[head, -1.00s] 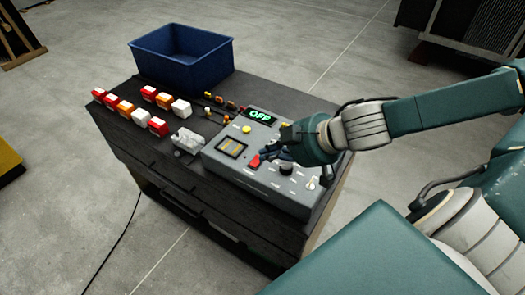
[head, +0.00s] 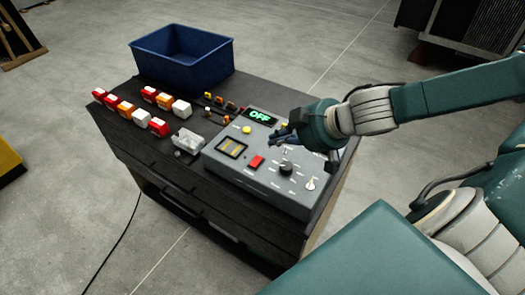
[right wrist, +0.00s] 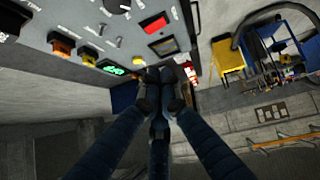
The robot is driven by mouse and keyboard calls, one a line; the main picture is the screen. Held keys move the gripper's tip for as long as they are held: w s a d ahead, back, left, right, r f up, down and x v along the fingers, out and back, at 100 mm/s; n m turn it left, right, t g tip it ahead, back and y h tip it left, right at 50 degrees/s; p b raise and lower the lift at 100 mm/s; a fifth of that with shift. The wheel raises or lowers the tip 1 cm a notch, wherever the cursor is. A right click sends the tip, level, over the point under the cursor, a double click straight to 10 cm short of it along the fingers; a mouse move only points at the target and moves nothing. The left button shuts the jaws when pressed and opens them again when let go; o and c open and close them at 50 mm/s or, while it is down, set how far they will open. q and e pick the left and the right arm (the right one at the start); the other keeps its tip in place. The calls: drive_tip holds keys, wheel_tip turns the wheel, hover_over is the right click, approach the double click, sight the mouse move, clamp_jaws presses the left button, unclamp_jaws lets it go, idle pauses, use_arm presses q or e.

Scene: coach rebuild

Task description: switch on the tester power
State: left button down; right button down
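That view also shows the red switch (right wrist: 154,24) and the green display (right wrist: 112,68). My left gripper is out of view.
A blue bin (head: 182,60) stands at the back of the cabinet top (head: 118,136). Several red, orange and white blocks (head: 125,109) line the left side. A small clear tray (head: 188,140) sits beside the tester. Grey floor surrounds the cabinet.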

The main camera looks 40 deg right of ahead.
drive_tip(key=p, duration=0.2)
hover_over(256, 161)
drive_tip(key=s, duration=0.1)
drive_tip(key=f, duration=0.3)
drive_tip(key=d+f, duration=0.1)
drive_tip(key=f, duration=0.1)
drive_tip(key=shift+f, duration=0.15)
drive_tip(key=f, duration=0.2)
drive_tip(key=shift+d+f, duration=0.25)
drive_tip(key=shift+f, duration=0.75)
drive_tip(key=shift+d+f+p, duration=0.25)
drive_tip(key=shift+p, duration=0.7)
drive_tip(key=shift+w+d+f+b, duration=0.15)
drive_tip(key=shift+f+b, duration=0.1)
drive_tip(key=shift+b, duration=0.05)
drive_tip(key=shift+s+a+r+p, duration=0.15)
drive_tip(key=shift+s+a+p, duration=0.05)
drive_tip(key=shift+a, duration=0.2)
drive_tip(key=shift+s+a+r+p, duration=0.1)
drive_tip(key=shift+s+a+p, duration=0.1)
drive_tip(key=shift+a, duration=0.2)
drive_tip(key=shift+w, duration=0.1)
